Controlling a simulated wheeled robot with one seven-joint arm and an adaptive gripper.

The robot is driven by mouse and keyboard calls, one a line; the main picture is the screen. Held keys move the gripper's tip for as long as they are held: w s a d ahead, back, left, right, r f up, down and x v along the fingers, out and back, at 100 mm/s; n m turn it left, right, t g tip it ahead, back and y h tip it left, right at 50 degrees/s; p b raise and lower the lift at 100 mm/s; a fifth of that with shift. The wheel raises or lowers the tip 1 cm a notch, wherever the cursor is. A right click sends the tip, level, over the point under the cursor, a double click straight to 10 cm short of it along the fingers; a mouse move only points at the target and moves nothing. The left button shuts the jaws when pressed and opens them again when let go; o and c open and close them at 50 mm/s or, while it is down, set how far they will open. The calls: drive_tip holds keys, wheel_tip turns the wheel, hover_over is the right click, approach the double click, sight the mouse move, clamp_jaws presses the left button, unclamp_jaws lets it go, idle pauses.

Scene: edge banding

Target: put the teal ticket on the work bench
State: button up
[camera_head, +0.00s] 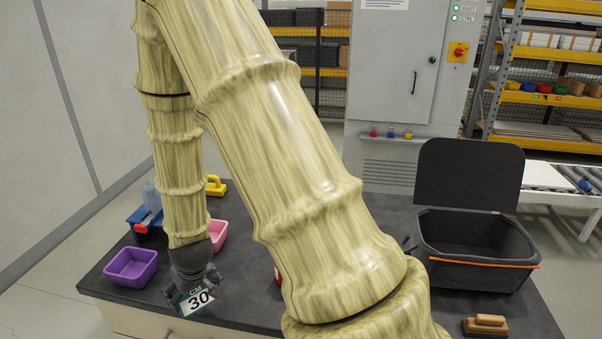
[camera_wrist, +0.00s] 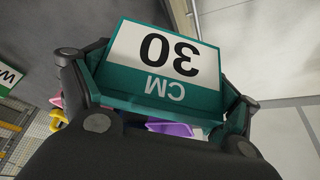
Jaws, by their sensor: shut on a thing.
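The teal ticket (camera_head: 197,302) is a small card with a white face that reads "30 CM". My gripper (camera_head: 193,284) is shut on it near the front left edge of the work bench (camera_head: 238,285), which has a dark top. In the head view I cannot tell whether the ticket touches the bench top. In the wrist view the ticket (camera_wrist: 160,65) sits between the two fingers, tilted, with its print upside down. Part of it is hidden behind my gripper in the head view.
A purple bin (camera_head: 131,267) stands left of my gripper and a pink bin (camera_head: 218,232) behind it. A black open case (camera_head: 470,245) and a wooden-handled brush (camera_head: 485,325) are at the right. My arm hides the bench's middle.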

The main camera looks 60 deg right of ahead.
drive_tip(key=shift+m, duration=0.7)
drive_tip(key=s+d, duration=0.1)
drive_tip(key=d, duration=0.1)
drive_tip(key=s+d, duration=0.1)
drive_tip(key=d, duration=0.1)
drive_tip(key=s+d, duration=0.1)
drive_tip(key=d, duration=0.1)
drive_tip(key=shift+s+b, duration=0.2)
drive_tip(key=shift+b, duration=0.1)
drive_tip(key=w+d+p, duration=0.1)
drive_tip(key=w, duration=0.4)
drive_tip(key=w+d+f+p, duration=0.1)
drive_tip(key=w+p, duration=0.1)
drive_tip(key=w, duration=0.3)
drive_tip(key=w+d+p, duration=0.1)
drive_tip(key=w, duration=0.4)
drive_tip(key=shift+w+f, duration=0.35)
drive_tip(key=shift+w, duration=0.05)
drive_tip(key=shift+f+p, duration=1)
drive_tip(key=shift+f, duration=0.75)
drive_tip(key=shift+f, duration=0.15)
drive_tip(key=o, duration=0.5)
drive_tip(key=shift+o, duration=0.2)
drive_tip(key=b+v, duration=0.2)
drive_tip(key=v, duration=1)
drive_tip(key=shift+r, duration=0.25)
